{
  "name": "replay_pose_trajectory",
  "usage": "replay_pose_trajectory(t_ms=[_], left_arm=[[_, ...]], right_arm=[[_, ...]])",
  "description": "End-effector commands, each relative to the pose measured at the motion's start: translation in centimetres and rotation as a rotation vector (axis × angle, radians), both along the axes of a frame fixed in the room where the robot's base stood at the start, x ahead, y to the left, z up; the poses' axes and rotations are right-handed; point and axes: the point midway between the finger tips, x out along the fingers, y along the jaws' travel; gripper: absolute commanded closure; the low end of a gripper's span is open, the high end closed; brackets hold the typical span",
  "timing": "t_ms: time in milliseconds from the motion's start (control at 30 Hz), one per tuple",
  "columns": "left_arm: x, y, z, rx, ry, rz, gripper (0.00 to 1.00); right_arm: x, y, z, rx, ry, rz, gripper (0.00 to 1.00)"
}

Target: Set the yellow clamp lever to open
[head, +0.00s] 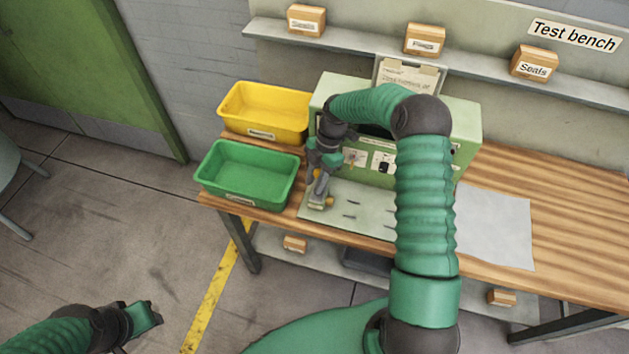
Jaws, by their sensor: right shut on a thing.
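The green test machine (465,125) stands at the back of the wooden bench, with a pale plate (370,215) in front of it. A small grey clamp (318,202) with yellow parts sits at the plate's left end. My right gripper (319,176) reaches down over this clamp from above. It is shut on the yellow clamp lever (317,174), of which only a small bit shows between the dark fingers. The lever's exact angle is hard to see. My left gripper (148,318) hangs low at the left, over the floor and away from the bench; its jaw opening is unclear.
A green bin (245,198) and a yellow bin (265,122) stand left of the machine, close to my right gripper. A grey sheet (495,225) lies on the bench at right. A wall shelf (375,45) carries several small labelled boxes.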

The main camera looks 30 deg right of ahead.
Motion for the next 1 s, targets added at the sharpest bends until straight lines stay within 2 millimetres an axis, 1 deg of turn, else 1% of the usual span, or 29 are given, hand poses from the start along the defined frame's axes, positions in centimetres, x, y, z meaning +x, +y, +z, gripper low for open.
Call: replay_pose_trajectory(t_ms=[67,100,233,567,667,767,800,1000], left_arm=[[0.0,0.0,0.1,0.0,0.0,0.0,0.64],[0.0,0.0,0.1,0.0,0.0,0.0,0.64],[0.0,0.0,0.1,0.0,0.0,0.0,0.64],[0.0,0.0,-0.1,0.0,0.0,0.0,0.64],[0.0,0.0,-0.8,0.0,0.0,0.0,0.64],[0.0,0.0,-1.9,0.0,0.0,0.0,0.64],[0.0,0.0,-2.1,0.0,0.0,0.0,0.64],[0.0,0.0,-3.4,0.0,0.0,0.0,0.64]], right_arm=[[0.2,-0.4,0.3,-0.008,-0.006,-0.003,1.0],[0.1,-0.4,0.3,-0.008,-0.006,-0.003,0.68],[0.1,-0.3,0.2,-0.005,-0.004,-0.002,0.51],[0.2,-0.1,0.2,-0.003,-0.002,-0.001,0.5],[0.2,-0.2,1.1,-0.004,-0.004,-0.001,0.5],[0.3,-0.4,3.1,-0.005,-0.008,-0.002,0.5],[-0.6,0.1,3.4,-0.003,-0.002,-0.001,0.5],[-5.2,2.9,3.8,-0.004,-0.001,-0.001,0.5]])
